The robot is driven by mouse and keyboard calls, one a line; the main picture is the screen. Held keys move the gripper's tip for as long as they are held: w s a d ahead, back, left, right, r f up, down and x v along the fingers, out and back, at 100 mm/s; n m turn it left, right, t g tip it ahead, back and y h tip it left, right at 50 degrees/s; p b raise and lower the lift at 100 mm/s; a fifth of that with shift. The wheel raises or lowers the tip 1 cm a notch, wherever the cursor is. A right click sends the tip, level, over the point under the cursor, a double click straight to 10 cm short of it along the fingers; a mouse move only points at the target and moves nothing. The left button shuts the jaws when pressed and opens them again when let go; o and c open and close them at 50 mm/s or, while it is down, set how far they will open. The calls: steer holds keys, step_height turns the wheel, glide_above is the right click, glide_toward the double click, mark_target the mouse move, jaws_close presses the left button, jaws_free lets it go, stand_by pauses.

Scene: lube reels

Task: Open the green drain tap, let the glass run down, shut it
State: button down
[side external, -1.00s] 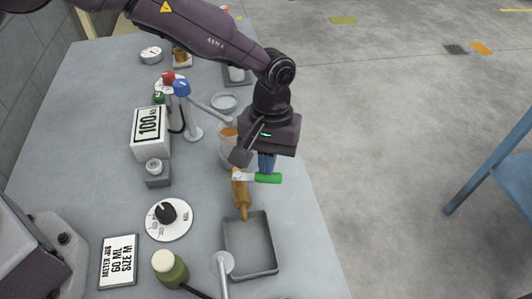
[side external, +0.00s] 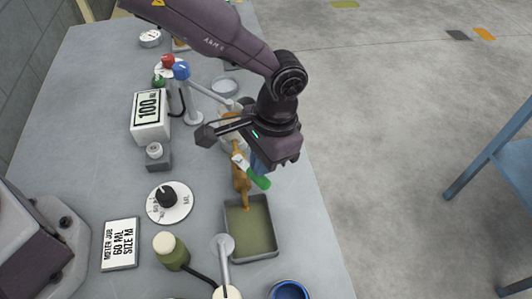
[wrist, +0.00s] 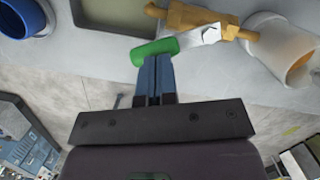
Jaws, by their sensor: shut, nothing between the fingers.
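The green tap handle (side external: 260,182) slants down and right from the brass drain tap (side external: 241,172) in the side view. The wrist view shows the green handle (wrist: 155,50) and the brass tap body (wrist: 190,16). My gripper (side external: 261,164) is shut and empty, its blue fingertips (wrist: 154,60) right against or just beside the handle; contact is unclear. The glass (wrist: 275,55) shows orange-brown inside in the wrist view; my gripper hides much of it in the side view. The grey tray (side external: 254,258) below the spout holds olive-coloured liquid.
A dial (side external: 169,203), a job card (side external: 121,243) and an olive-green knob (side external: 170,250) stand left of the tray. A blue cup (side external: 289,291) stands in front of it. A lever arm (side external: 224,246) is close to the tray's left side. The bench edge is right.

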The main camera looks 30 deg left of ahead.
steer(key=m, duration=0.1)
steer(key=s+m, duration=0.1)
steer(key=m, duration=0.1)
steer(key=shift+s+a+f+y, duration=0.1)
steer(key=shift+s+a+y, duration=0.1)
steer(key=shift+y, duration=0.1)
steer(key=shift+w, duration=0.1)
steer(key=shift+w+a, duration=0.25)
steer(key=shift+a, duration=0.55)
steer(key=w+d+v, duration=0.1)
steer(key=w+v, duration=0.1)
steer(key=v, duration=1.1)
steer(key=shift+d+f, duration=0.25)
steer(key=shift+w, duration=0.1)
